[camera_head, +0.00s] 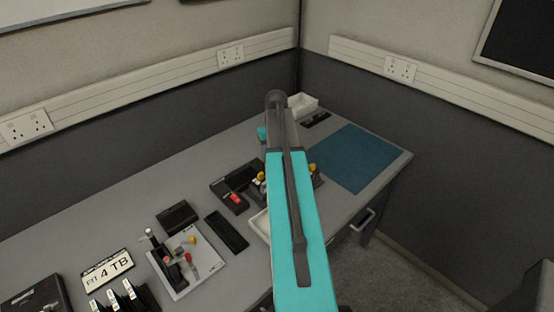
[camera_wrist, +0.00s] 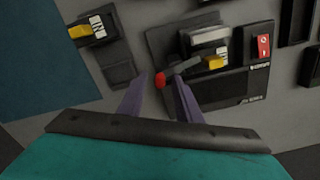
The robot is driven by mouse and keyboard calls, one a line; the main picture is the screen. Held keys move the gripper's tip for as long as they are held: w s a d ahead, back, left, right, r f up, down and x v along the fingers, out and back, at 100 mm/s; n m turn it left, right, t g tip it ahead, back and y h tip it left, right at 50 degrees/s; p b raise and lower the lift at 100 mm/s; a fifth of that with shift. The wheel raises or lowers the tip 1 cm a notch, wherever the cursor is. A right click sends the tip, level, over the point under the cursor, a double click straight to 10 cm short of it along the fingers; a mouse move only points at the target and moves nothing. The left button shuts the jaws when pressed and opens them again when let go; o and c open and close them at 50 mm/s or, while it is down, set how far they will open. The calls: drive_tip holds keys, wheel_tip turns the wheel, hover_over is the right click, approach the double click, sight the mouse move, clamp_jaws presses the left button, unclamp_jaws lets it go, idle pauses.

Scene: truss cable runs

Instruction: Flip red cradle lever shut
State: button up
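In the wrist view a grey lever with a red knob (camera_wrist: 160,80) reaches left from a black cradle unit (camera_wrist: 235,88), which has a silver part and a yellow tab (camera_wrist: 216,62). I take this as the red cradle lever; I cannot tell how far it is tilted. My gripper (camera_wrist: 162,77) is open, its two purple-grey fingers pointing at the lever. The red knob shows between the fingertips, with gaps on both sides; contact is not clear. In the head view my turquoise arm hides the gripper and the lever.
A red rocker switch (camera_wrist: 263,46) sits beside the cradle. Another black unit with a yellow tab (camera_wrist: 80,31) stands left of it. In the head view a grey plate (camera_head: 204,272) with several coloured knobs stands left, and a blue mat (camera_head: 352,158) lies clear at right.

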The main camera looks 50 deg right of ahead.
clamp_jaws()
drive_tip(key=shift+s+m, duration=0.35)
drive_tip(key=shift+m, duration=0.85)
drive_tip(key=shift+o, duration=0.6)
unclamp_jaws()
drive_tip(key=shift+r, duration=0.1)
wheel_tip(320, 180, up, 14)
drive_tip(key=p, duration=0.8)
